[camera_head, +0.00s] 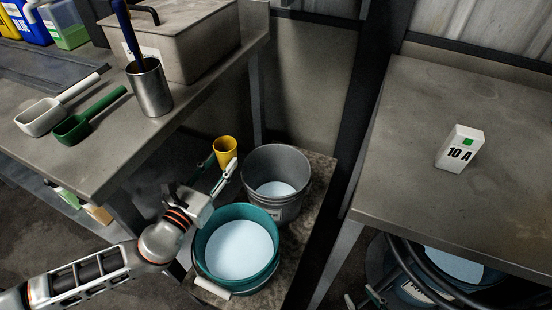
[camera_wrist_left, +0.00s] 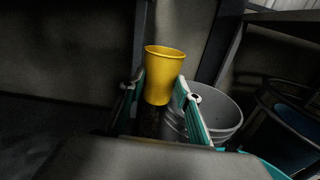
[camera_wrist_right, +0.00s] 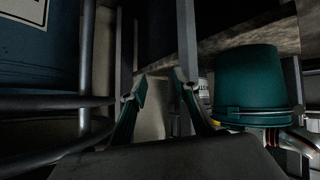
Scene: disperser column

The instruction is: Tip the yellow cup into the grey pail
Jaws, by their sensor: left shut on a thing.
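The yellow cup (camera_head: 225,147) is upright between the fingers of my left gripper (camera_head: 221,166), which is shut on it. The left wrist view shows the cup (camera_wrist_left: 163,72) with its rim up and a finger of the left gripper (camera_wrist_left: 160,97) on each side; its inside is not visible. The grey pail (camera_head: 290,158) stands just right of the cup, with pale blue-white content inside. It also shows right of the cup in the left wrist view (camera_wrist_left: 227,108). My right gripper (camera_wrist_right: 160,92) is open and empty, low down, with a gap between its fingers.
A teal pail (camera_head: 200,238) with pale content stands in front of the grey pail. The left bench (camera_head: 115,160) holds two scoops, a metal beaker (camera_head: 149,90) and a grey box (camera_head: 185,40). The right table (camera_head: 400,150) bears a white "10 A" block (camera_head: 459,148).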

